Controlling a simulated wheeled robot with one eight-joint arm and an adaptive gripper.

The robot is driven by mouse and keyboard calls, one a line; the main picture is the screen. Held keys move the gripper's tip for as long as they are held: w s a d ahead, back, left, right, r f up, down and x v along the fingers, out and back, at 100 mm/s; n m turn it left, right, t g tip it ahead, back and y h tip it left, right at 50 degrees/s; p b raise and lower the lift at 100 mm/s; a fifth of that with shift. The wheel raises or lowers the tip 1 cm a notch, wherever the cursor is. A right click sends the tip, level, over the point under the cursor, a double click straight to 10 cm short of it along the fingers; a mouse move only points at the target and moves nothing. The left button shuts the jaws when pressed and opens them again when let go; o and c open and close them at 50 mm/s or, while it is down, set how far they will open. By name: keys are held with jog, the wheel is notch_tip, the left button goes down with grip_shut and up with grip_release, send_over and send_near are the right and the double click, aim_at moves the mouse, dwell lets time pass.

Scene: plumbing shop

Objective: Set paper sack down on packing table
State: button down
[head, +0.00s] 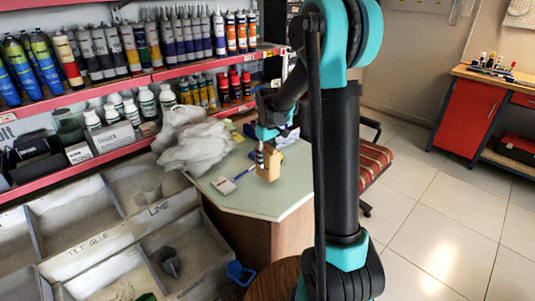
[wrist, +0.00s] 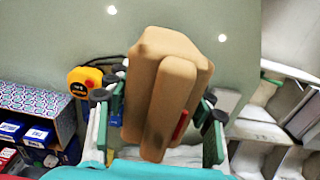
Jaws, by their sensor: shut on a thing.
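The paper sack (head: 269,166) is a small tan-brown block shape over the pale green top of the packing table (head: 287,202). My gripper (head: 265,147) comes down on it from above. In the wrist view the sack (wrist: 172,75) fills the middle, between the two fingers of my gripper (wrist: 160,108), which are shut on it. A small red patch shows at the sack's right side. The sack looks upright and at or close above the tabletop; I cannot tell whether its base touches.
Crumpled whitish plastic bags (head: 195,142) lie at the table's back left. A small white-faced item (head: 224,185) and a pen lie left of the sack. A yellow tape measure (wrist: 83,82) shows in the wrist view. The front tabletop is clear. A red chair (head: 372,163) stands right.

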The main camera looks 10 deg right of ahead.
jog(key=shift+f, duration=1.2)
jog(key=shift+f, duration=0.15)
jog(key=c, duration=0.6)
grip_release()
